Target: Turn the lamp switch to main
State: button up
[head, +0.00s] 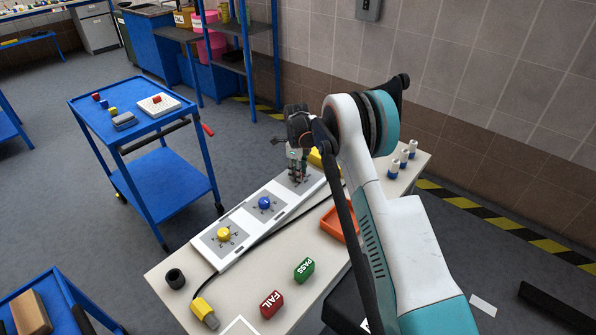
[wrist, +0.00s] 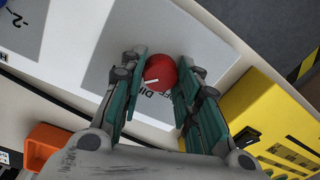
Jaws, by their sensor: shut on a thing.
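A red knob (wrist: 160,68) with a white pointer line sits on a grey square plate (wrist: 100,72) in the wrist view. My gripper (wrist: 158,88) has one finger on each side of the knob and is shut on it. Printed letters beginning "DI" show beside the knob; other lettering is partly covered by the fingers. In the head view my gripper (head: 298,178) points down over the far end of the white switch panel (head: 243,246), and the red knob is hidden there. The panel also carries a blue knob (head: 264,203) and a yellow knob (head: 224,234).
A yellow box (wrist: 275,120) stands close to the right of my gripper in the wrist view. An orange tray (head: 341,224), a green PASS block (head: 304,270), a red FAIL block (head: 272,304) and a black cup (head: 175,279) are on the table. A blue cart (head: 160,185) stands left.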

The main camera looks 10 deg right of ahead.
dwell(0.4)
jog(key=o, duration=1.1)
jog(key=r, duration=1.2)
jog(key=shift+s+a, duration=0.15)
jog(key=shift+s, duration=0.1)
